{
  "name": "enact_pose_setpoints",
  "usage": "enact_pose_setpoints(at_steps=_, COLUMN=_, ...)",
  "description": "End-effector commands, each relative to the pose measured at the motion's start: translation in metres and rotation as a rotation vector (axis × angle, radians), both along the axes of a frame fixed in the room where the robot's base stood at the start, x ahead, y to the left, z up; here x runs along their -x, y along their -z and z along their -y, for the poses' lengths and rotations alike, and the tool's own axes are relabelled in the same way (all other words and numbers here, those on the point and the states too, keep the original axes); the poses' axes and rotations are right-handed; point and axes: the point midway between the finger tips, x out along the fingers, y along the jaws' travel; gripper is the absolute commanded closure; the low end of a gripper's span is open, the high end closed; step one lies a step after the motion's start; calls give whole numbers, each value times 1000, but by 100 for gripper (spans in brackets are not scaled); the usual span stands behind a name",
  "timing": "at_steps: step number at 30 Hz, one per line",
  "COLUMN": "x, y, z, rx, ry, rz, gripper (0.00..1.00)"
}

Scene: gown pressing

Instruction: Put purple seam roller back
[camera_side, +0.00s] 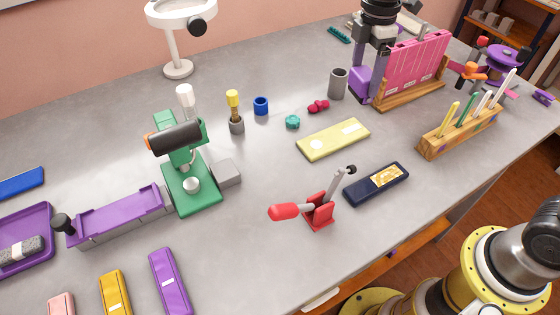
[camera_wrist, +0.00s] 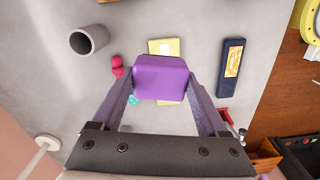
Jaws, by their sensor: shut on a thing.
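My gripper (camera_wrist: 160,90) is shut on a purple block-shaped thing, which I take to be the purple seam roller (camera_wrist: 160,72); only its broad purple face shows in the wrist view, between the two fingers. In the side view my gripper (camera_side: 366,82) hangs at the back of the table, pointing down, with the purple piece (camera_side: 358,84) low between the fingers. I cannot tell whether the roller touches the table.
A pale yellow case (camera_side: 333,139), a navy case (camera_side: 376,184) and a red toggle clamp (camera_side: 319,211) lie in front. A wooden pen block (camera_side: 460,132) is at right. Mid-table is partly clear.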

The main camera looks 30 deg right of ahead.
Motion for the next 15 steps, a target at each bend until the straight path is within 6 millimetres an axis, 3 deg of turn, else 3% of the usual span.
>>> enact_pose_setpoints(at_steps=8, x=-17, y=-19, z=-96, rx=-2, ry=11, rz=11, gripper=86)
enact_pose_setpoints(at_steps=12, x=-12, y=-21, z=-156, rx=-4, ry=-45, rz=13, gripper=86)
enact_pose_setpoints(at_steps=15, x=-4, y=-20, z=-190, rx=-5, ry=-102, rz=15, gripper=86)
